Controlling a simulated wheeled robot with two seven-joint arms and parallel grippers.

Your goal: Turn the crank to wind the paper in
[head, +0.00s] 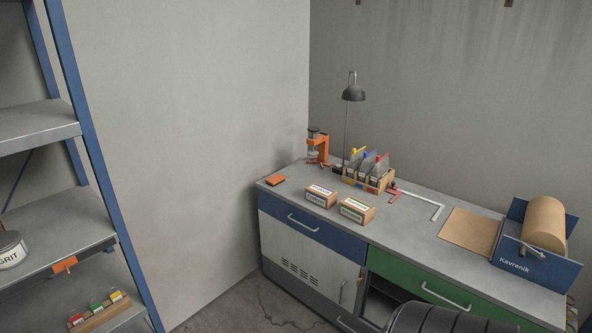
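The paper winder (556,268), a blue stand marked "Kavrenik", sits at the right end of the grey bench (410,225). A thick brown paper roll (545,222) lies in it. A small grey crank (532,249) shows on the winder's near side, in front of the roll's lower end. A flat brown paper sheet (470,232) lies on the bench left of the winder; its join with the roll is hidden behind the blue side. Neither of my grippers is in view.
Two small boxes (356,210), an orange-red block (274,180), a divider rack (366,178), a lamp (353,94) and a white angle piece (436,208) occupy the bench's left and middle. A blue-framed shelf (83,150) stands left. A dark ribbed shape (445,320) cuts the bottom edge.

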